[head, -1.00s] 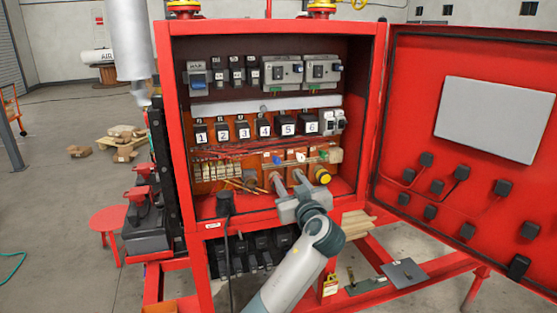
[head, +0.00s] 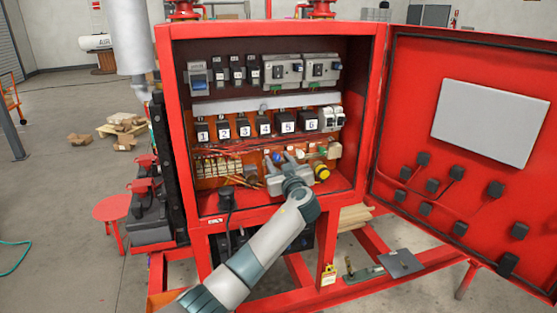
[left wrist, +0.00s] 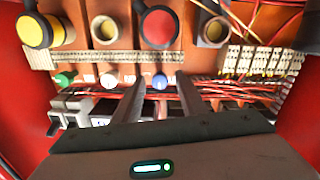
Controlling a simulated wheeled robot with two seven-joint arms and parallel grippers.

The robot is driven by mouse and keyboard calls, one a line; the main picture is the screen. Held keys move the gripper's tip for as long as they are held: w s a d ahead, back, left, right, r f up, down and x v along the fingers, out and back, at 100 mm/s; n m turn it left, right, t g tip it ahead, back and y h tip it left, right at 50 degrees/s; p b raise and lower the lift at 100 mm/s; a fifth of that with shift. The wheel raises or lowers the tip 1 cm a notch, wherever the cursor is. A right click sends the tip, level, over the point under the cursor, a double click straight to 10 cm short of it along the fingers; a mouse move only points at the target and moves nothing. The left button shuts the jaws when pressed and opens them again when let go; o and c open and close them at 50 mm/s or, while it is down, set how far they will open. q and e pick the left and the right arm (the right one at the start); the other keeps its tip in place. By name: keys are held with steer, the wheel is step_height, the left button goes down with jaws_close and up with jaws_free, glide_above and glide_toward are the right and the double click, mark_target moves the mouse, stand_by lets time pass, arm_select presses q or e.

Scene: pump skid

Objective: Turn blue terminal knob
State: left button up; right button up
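The blue terminal knob (head: 277,157) is in the lower part of the open red cabinet, on the row below the numbered breakers. In the left wrist view the small round blue knob (left wrist: 160,81) shows between my fingers. My left gripper (head: 285,161) reaches into the cabinet at this row. Its two fingers (left wrist: 161,84) are apart, one on each side of the blue knob in the picture. I cannot tell whether either finger touches it. My right gripper is in neither view.
A white knob (left wrist: 108,80) and a green knob (left wrist: 66,78) sit along the same row. A yellow button (head: 321,171) and a red button (left wrist: 159,25) are close by. Loose wires (left wrist: 235,88) run near the fingers. The cabinet door (head: 400,100) stands open at right.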

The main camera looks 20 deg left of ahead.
arm_select(q)
jaws_close()
